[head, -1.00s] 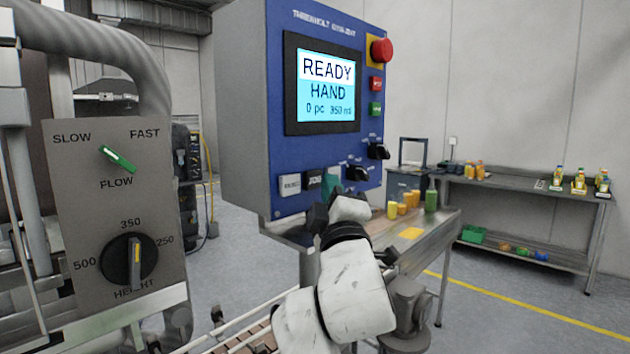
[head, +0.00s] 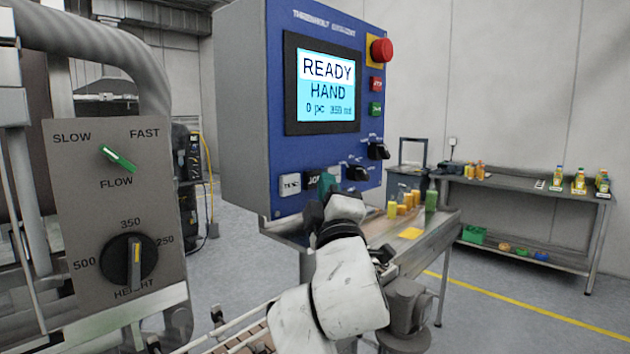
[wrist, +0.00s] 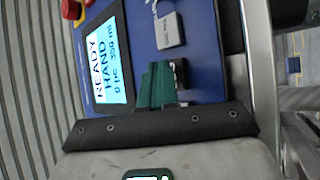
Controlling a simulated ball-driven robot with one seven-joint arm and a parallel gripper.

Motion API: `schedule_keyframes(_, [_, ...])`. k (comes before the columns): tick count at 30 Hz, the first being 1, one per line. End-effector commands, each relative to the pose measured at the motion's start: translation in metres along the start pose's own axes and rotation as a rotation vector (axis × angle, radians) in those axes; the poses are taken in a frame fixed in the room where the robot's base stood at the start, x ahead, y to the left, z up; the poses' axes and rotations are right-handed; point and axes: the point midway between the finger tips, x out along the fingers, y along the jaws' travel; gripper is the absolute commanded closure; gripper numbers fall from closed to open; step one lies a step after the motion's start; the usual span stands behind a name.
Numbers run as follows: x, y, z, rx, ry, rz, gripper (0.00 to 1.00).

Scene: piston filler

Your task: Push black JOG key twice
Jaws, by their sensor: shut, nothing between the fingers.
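The black JOG key (head: 312,181) sits low on the blue control panel, right of a white key (head: 290,184). My gripper (head: 327,183) is shut and empty, with its teal fingers in front of the key's right part. In the wrist view the closed fingers (wrist: 158,84) reach toward the panel, and a dark edge of the JOG key (wrist: 181,74) shows beside them. The fingers hide most of the key there. I cannot tell whether they touch it. The display (head: 326,85) reads READY, HAND, 0 pc, 350 ml.
A red mushroom button (head: 381,50) is at the panel's upper right. A grey plate with FLOW and HEIGHT knobs (head: 129,262) stands at left. A steel table (head: 425,240) with coloured bottles is behind my arm.

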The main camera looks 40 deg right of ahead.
Motion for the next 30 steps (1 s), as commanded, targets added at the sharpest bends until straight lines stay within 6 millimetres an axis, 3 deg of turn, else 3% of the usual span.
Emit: schedule_keyframes(30, [0.0069,-0.0082,-0.0057,-0.001,0.002,-0.006,1.0])
